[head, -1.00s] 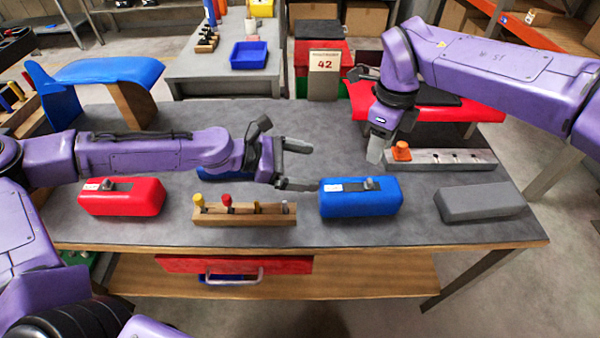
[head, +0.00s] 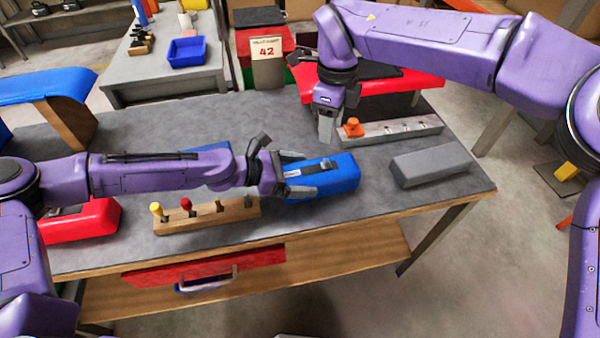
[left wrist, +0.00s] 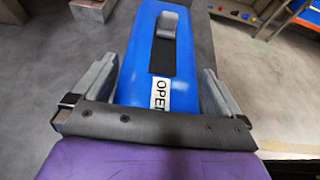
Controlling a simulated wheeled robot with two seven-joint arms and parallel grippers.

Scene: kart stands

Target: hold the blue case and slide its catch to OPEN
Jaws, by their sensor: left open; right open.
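The blue case (head: 335,177) lies on the grey table top, right of the middle. Its dark catch (head: 313,171) sits on a black strip on top. In the left wrist view the catch (left wrist: 167,25) is at the far end of the strip, away from the white OPEN label (left wrist: 160,94). My left gripper (head: 302,176) is open, with one finger on each side of the case's left end; I cannot tell whether they touch it. My right gripper (head: 328,125) hangs above the far part of the table beside an orange knob (head: 352,127), apart from the blue case; its fingers are hard to see.
A grey block (head: 432,165) lies right of the blue case. A grey bar (head: 400,132) with the orange knob lies behind it. A wooden rack (head: 210,217) with coloured pegs stands at the front left, and a red case (head: 85,220) is partly behind my left arm.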

